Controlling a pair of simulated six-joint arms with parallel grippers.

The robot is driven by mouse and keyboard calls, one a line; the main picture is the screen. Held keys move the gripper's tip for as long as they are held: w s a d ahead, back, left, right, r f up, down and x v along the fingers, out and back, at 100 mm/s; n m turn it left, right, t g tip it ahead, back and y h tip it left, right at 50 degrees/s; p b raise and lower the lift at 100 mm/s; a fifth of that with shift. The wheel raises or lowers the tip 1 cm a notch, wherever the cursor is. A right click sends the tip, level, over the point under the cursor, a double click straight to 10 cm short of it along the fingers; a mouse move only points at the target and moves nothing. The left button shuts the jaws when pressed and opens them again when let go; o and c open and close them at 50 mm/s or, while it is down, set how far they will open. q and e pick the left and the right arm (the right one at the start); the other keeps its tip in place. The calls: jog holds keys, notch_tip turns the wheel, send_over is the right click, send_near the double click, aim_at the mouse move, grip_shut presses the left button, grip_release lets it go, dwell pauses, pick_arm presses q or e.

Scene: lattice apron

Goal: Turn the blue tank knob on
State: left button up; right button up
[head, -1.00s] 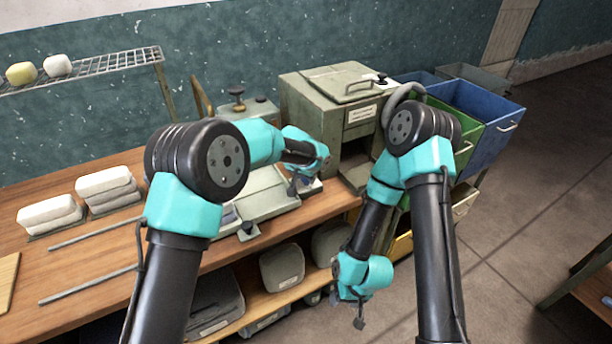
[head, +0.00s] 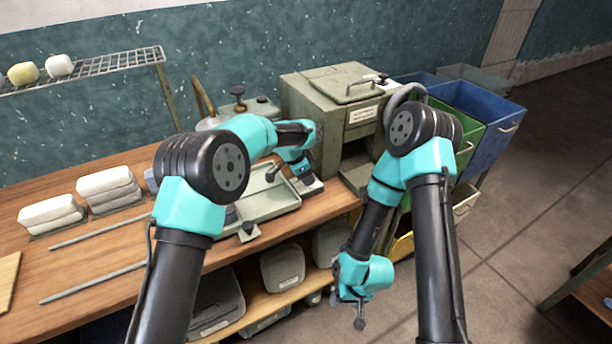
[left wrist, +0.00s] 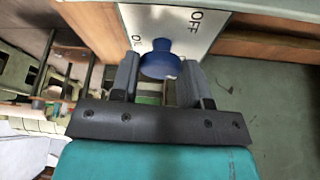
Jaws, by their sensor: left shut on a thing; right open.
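The blue knob (left wrist: 161,58) sits on a pale plate (left wrist: 180,25) in the left wrist view. The plate has an OFF mark at the upper right and a partly readable mark starting with O at the left. My left gripper (left wrist: 158,72) is shut on the knob, with a finger on each side. In the head view my left gripper (head: 304,178) reaches down at the bench by the green-grey cabinet, and the knob is mostly hidden there. My right gripper (head: 359,310) hangs open and empty in front of the bench, low in the picture.
The green-grey cabinet (head: 335,95) stands close behind my left gripper. A shallow metal tray (head: 262,208) lies left of it. Green (head: 468,140) and blue (head: 498,125) bins stand at the right. White blocks (head: 105,190) and rods lie on the bench's left.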

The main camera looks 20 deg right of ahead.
pick_arm(q)
jog(key=shift+m+g, duration=0.5)
jog(key=shift+m, duration=0.7)
jog(key=o, duration=0.9)
jog(key=v, duration=1.7)
jog(key=shift+w+r, duration=0.15)
jog(key=shift+r, duration=0.1)
jog(key=shift+w+r, duration=0.1)
